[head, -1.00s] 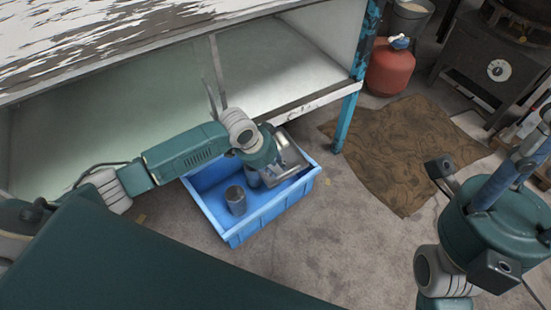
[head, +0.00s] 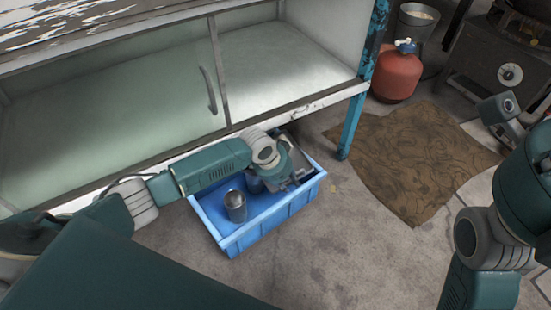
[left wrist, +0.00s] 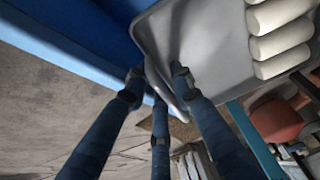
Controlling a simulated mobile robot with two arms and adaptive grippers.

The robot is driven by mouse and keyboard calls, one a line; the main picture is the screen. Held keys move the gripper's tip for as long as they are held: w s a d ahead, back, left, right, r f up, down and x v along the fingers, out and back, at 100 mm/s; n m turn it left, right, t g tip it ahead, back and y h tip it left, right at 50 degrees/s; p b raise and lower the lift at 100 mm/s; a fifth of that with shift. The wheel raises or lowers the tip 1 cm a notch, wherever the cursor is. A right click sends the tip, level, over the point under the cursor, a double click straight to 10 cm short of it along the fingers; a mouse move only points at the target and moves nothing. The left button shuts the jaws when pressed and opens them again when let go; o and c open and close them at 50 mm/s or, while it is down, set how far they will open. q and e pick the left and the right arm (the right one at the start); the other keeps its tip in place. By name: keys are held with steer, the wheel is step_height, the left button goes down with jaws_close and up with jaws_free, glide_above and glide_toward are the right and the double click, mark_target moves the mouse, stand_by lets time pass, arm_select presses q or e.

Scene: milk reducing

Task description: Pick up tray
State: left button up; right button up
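The grey metal tray (head: 300,172) is at the right end of a blue crate on the floor, tilted and partly hidden by my arm. In the left wrist view the tray (left wrist: 205,65) fills the upper right, with several white rounded pieces (left wrist: 280,35) on it. My left gripper (head: 287,182) is down at the tray. In the left wrist view its fingers (left wrist: 156,85) appear closed around the tray's rim, one on the inner side and one outside. My right arm shows at the right edge, but its gripper is out of frame.
The blue crate (head: 262,236) also holds a metal cup (head: 235,206). A glass-fronted cabinet (head: 120,130) stands close behind it, with a blue leg (head: 354,120) near the crate. A red gas cylinder (head: 397,75) and a brown mat (head: 410,160) lie to the right. The floor in front is clear.

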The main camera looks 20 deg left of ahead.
arm_select(q)
steer(key=shift+c, duration=0.5)
jaws_close()
steer(key=shift+w+r, duration=0.1)
